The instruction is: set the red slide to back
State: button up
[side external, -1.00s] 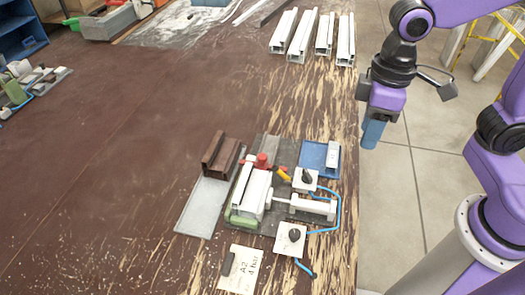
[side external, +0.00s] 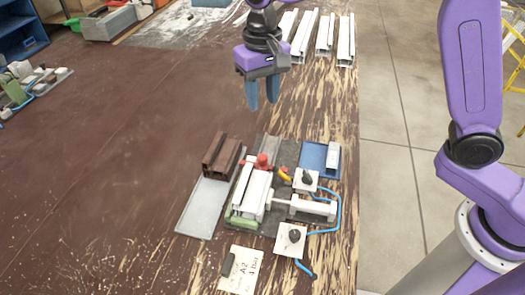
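A red part (side external: 262,161), which looks like the red slide, sits at the back of the clamp fixture (side external: 252,190), beside the white profile. It is small, and its exact setting cannot be told. My gripper (side external: 262,105) is above the bench, behind the fixture in the picture. Its two blue fingers point down with a gap between them, and nothing is held. It is apart from the red part and higher than it.
A brown profile block (side external: 222,155) and a grey tray (side external: 205,207) lie left of the fixture. A blue tray (side external: 315,155), a yellow part (side external: 284,174) and black knobs (side external: 293,236) with blue hose are at its right. White profiles (side external: 325,35) lie behind.

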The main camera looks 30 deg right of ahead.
aim_at(263, 156)
notch_tip(263, 156, down, 17)
jog(key=shift+f, duration=0.15)
dwell(0.5)
jog(key=shift+d, duration=0.1)
grip_shut()
